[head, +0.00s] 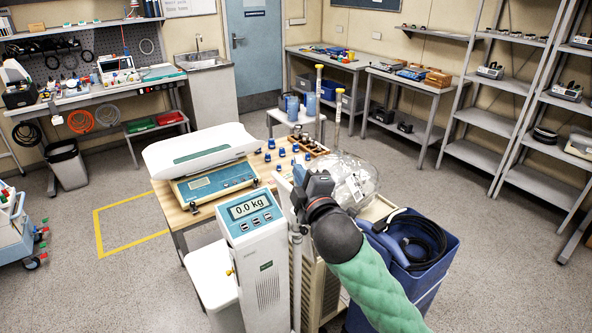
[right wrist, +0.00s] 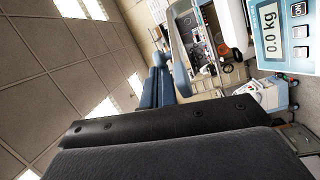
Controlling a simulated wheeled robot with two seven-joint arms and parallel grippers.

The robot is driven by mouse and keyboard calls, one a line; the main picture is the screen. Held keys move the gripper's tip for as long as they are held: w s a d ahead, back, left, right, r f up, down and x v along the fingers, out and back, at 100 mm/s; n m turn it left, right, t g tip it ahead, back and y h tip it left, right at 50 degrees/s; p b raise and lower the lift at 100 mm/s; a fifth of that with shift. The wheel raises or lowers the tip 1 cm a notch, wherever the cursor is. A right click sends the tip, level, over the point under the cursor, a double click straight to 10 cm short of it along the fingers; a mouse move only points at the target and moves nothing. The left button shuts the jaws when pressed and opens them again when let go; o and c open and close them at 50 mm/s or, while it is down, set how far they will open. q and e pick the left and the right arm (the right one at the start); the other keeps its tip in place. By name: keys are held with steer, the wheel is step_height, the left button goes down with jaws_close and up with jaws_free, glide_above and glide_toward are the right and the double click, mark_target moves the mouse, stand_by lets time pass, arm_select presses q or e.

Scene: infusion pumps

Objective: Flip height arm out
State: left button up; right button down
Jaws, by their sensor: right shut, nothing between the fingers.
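A white column scale (head: 262,262) with a blue display panel reading 0.0 kg stands at the lower middle of the head view. Its panel (right wrist: 287,35) also shows at the right wrist view's upper right edge. A thin upright metal pole (head: 296,275) runs beside the column's right side. My right gripper (head: 299,178), on the green-sleeved arm, is shut and empty at the pole's upper part. It covers that part, so I cannot make out the height arm or tell whether the gripper touches it. My left gripper is not in view.
A blue bin (head: 425,283) with a coiled black hose is close to my right arm. Clear bags (head: 352,178) hang just behind my gripper. Open floor lies left.

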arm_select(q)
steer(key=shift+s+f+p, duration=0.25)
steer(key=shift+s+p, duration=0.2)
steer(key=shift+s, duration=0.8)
arm_select(e)
steer(key=shift+w+d+n+g+y, duration=0.2)
steer(key=shift+d+n+g+y, duration=0.25)
steer(key=shift+d+y, duration=0.4)
steer(key=shift+w+d+n+g+y, duration=0.2)
steer(key=shift+d+n+y, duration=0.4)
steer(key=shift+d, duration=0.45)
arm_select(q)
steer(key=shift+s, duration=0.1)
arm_select(e)
steer(key=shift+d, duration=0.1)
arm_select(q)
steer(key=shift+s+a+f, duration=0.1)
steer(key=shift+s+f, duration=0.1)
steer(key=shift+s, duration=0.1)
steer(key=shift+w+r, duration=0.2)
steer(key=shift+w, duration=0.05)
arm_select(e)
steer(key=shift+d, duration=0.1)
